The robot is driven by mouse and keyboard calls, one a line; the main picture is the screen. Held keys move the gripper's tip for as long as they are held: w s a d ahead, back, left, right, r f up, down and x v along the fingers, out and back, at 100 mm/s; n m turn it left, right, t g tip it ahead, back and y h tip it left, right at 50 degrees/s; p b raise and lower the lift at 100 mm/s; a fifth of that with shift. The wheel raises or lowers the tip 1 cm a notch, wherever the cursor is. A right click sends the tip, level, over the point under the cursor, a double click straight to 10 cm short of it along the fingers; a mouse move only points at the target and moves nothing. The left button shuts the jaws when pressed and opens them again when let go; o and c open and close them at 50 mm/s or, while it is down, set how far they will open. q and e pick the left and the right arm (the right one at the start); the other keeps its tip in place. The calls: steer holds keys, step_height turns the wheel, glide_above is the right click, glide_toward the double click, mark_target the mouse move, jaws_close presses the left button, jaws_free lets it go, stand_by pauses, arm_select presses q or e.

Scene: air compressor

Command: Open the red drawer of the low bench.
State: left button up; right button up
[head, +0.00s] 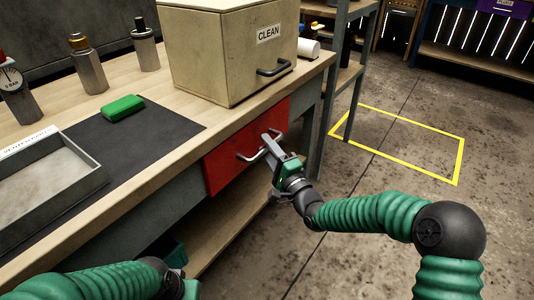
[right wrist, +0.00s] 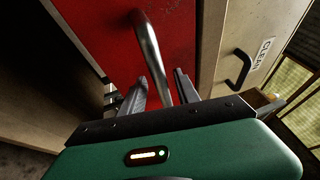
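The red drawer (head: 232,162) is in the front of the low bench (head: 150,187). Its front looks flush with the bench, so it appears shut. It carries a metal bar handle (head: 246,158), which also shows in the right wrist view (right wrist: 149,45). My right gripper (head: 271,136) is at the handle's right part. In the right wrist view its two fingers (right wrist: 161,88) stand apart with the bar between them. A small gap seems to show beside the bar; contact is not clear. My left arm is at the bottom left; its gripper fingers are out of frame.
A wooden box (head: 205,55) marked CLEAN, a green block (head: 123,108), a grey tray (head: 95,180) and several metal cylinders stand on the bench top. A shelf rack (head: 338,90) stands just right of the bench. The floor (head: 330,245) in front is clear.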

steer(key=shift+c, duration=0.4)
steer(key=c, duration=0.7)
jaws_close()
steer(key=shift+f, duration=0.2)
